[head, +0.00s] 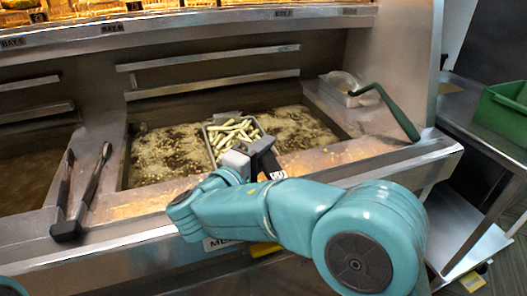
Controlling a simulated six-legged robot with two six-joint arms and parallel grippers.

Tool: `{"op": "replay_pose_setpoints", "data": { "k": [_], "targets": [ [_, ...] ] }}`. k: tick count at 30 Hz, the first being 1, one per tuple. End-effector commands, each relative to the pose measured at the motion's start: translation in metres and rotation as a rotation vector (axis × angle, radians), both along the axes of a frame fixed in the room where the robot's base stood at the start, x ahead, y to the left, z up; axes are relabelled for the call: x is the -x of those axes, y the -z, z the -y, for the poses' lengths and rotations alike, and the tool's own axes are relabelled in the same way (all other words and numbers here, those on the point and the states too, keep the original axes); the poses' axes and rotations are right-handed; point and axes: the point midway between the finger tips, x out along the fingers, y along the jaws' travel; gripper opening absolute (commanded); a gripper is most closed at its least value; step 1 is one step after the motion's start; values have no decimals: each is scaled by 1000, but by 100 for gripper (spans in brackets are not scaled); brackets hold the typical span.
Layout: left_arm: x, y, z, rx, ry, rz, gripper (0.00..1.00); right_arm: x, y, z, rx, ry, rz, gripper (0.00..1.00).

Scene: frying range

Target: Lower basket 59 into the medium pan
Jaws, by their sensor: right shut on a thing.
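The basket (209,143) holds pale fries and sits in the middle of the medium pan (126,160), which is full of bubbling oil. The fries show above the oil; how deep the basket sits is hard to tell. My right gripper (254,158) is shut on the basket's dark handle at the pan's front edge. A small white tag shows on the handle (279,175), its number too small to read. My arm hides part of the front label. My left gripper is not in view.
A small metal container (343,88) and a green-handled tool (395,110) rest at the right. A green bin (505,110) stands on the side table.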

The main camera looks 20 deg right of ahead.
Motion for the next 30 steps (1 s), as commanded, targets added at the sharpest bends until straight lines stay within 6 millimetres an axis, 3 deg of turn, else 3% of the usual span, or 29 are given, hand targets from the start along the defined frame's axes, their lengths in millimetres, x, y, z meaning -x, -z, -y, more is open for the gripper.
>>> {"op": "replay_pose_setpoints", "data": {
  "k": [13, 14, 16, 17, 30],
  "targets": [
    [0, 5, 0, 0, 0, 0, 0, 0, 2, 0, -1, 0, 6, 0],
    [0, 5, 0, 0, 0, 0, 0, 0, 2, 0, -1, 0, 6, 33],
    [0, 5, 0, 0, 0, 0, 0, 0, 2, 0, -1, 0, 4, 56],
    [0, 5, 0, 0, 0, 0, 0, 0, 2, 0, -1, 0, 4, 60],
    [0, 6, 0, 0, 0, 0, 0, 0, 5, -1, 0, 0, -1, 60]
  ]
}}
